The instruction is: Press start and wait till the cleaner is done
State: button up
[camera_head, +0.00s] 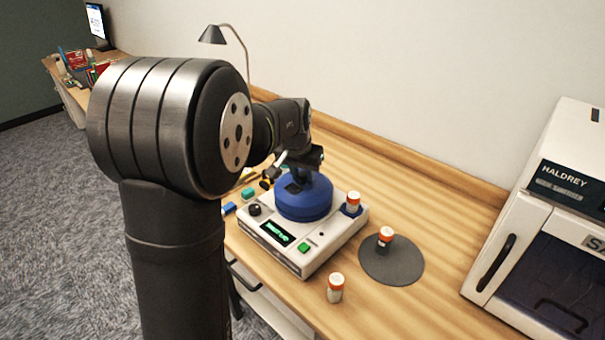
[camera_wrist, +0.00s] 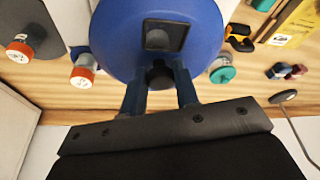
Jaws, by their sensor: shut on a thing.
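A white bench machine (camera_head: 315,256) stands on the wooden desk with a round blue lid (camera_head: 304,205) on top. Its front panel has a green button (camera_head: 304,248), a lit green display (camera_head: 276,232) too small to read, and a black dial (camera_head: 254,209). My gripper (camera_wrist: 160,80) is over the lid, its two blue fingers shut on the dark knob (camera_wrist: 159,74) at the lid's edge. A white cabinet (camera_head: 497,243) marked HALDREY stands at the right, its dark-windowed door closed. In the head view my wrist hides part of the lid.
An orange-capped vial (camera_head: 353,202) sits in the machine's blue holder. Another (camera_head: 386,236) stands on a round dark mat (camera_head: 405,266), a third (camera_head: 335,289) on the desk in front. Small coloured items (camera_head: 248,194) lie left of the machine. A lamp (camera_head: 213,35) stands behind.

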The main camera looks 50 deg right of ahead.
jog(key=o, duration=1.6)
jog(key=shift+r, duration=3.5)
jog(key=shift+c, duration=0.5)
grip_shut()
jog(key=shift+f, duration=0.25)
